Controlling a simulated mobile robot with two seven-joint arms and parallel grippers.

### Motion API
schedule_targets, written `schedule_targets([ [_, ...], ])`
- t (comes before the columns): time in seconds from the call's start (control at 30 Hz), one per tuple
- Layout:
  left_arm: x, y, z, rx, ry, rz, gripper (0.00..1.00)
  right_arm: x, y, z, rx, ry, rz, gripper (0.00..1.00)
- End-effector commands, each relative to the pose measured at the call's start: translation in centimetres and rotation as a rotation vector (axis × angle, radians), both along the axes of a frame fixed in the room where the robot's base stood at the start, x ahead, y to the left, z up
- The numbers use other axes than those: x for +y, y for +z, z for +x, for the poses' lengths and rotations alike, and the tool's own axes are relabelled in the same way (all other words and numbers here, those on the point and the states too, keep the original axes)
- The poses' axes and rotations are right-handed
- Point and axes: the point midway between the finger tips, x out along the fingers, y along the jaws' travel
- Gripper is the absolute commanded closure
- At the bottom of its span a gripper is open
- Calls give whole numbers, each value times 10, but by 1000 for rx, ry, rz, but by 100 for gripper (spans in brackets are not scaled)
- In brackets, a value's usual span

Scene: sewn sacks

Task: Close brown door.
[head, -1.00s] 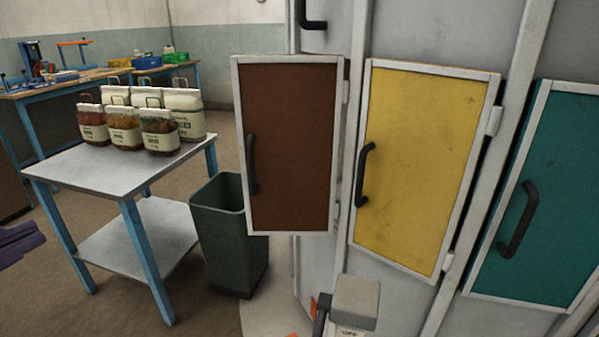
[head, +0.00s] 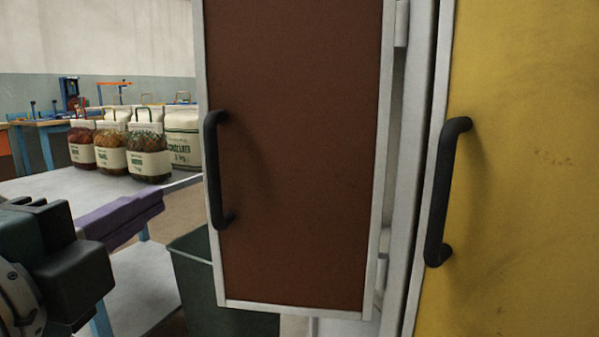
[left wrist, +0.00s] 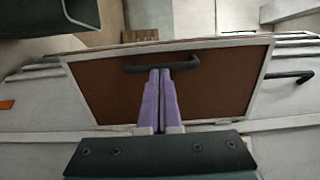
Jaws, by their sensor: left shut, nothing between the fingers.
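The brown door (head: 300,150) has a white frame and a black bar handle (head: 215,170) near its left edge. It stands open, hinged on its right side, with its free left edge out over the room. My left gripper (head: 155,205) has purple fingers, shut and empty. In the head view it is left of the door, pointing at the handle's lower part, with a small gap. In the left wrist view the fingertips (left wrist: 160,75) overlap the handle (left wrist: 160,67) of the brown door (left wrist: 215,85); I cannot tell if they touch. My right gripper is not in view.
A yellow door (head: 525,170) with a black handle (head: 440,190) is just right of the brown one. A table (head: 50,185) with several filled bags (head: 147,150) stands behind at left. A dark green bin (head: 195,270) is below and behind the brown door.

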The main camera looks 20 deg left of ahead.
Motion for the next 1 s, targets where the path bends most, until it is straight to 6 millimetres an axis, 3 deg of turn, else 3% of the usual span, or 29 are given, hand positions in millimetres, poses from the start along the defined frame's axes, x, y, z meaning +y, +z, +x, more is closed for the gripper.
schedule_targets([
  [0.3,15,1,64,-3,2,3,100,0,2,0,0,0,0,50],
  [0.5,22,0,95,-2,2,1,100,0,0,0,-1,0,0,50],
  [0.7,25,-1,109,1,1,0,100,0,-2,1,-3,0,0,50],
  [1.0,26,0,111,1,1,-1,100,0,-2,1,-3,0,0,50],
])
